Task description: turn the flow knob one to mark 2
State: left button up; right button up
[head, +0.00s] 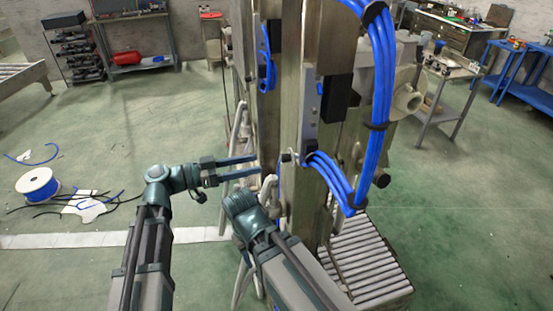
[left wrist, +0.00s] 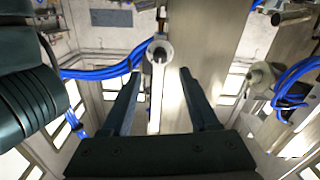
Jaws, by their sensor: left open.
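My left gripper (head: 259,164) is open and empty at the left side of the tall metal machine frame (head: 291,100). In the left wrist view its two fingers (left wrist: 161,74) are spread apart. A round pale piece with a dark centre (left wrist: 160,50) shows between and beyond the fingertips, with a pale bar below it. It may be the flow knob, but I cannot tell for sure, and no marks are legible. The fingers do not visibly touch it. My right arm ends close below the left gripper in the head view; its fingers do not show.
Blue hoses (head: 380,80) run down the machine's right side and loop back to its post. A roller conveyor (head: 365,262) stands at its base. A cable spool (head: 37,184) and loose cables lie on the floor at left. The floor around is mostly open.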

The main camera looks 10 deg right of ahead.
aim_at(285, 158)
pick_arm(q)
jog(key=d, duration=0.7)
jog(key=shift+w+d, duration=0.2)
jog(key=shift+d, duration=0.2)
grip_shut()
